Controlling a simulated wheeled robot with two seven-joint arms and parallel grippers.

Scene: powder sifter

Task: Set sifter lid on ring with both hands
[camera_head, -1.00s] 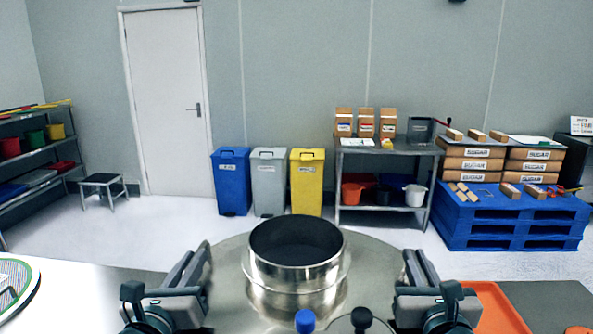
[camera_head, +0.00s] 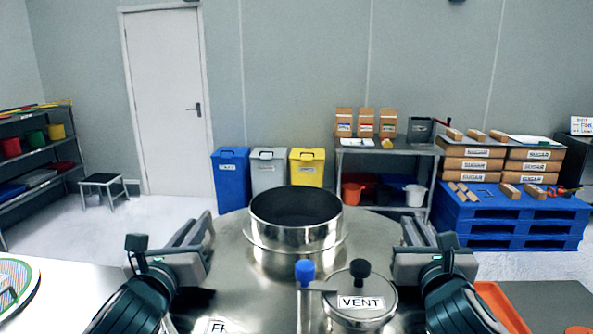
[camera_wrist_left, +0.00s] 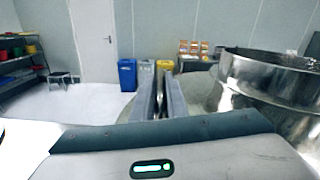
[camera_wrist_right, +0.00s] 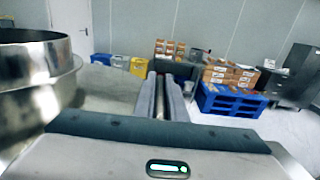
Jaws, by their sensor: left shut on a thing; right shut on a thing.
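The steel sifter lid (camera_head: 230,270) is a broad round plate in the lower middle of the head view. It carries a tall open collar (camera_head: 297,235), a small cap marked VENT (camera_head: 362,303) with a black knob, and a blue knob (camera_head: 305,272). My left gripper (camera_head: 207,228) is at the lid's left side and my right gripper (camera_head: 408,230) at its right side. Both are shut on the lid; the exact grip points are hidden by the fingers. The collar also shows in the left wrist view (camera_wrist_left: 265,85) and right wrist view (camera_wrist_right: 30,85). The ring is not visible.
A green-rimmed mesh screen (camera_head: 14,285) lies on the pale table (camera_head: 75,295) at left. An orange tray (camera_head: 500,308) is at lower right. Bins, a steel bench (camera_head: 385,148) and a blue pallet (camera_head: 510,218) stand beyond on open floor.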

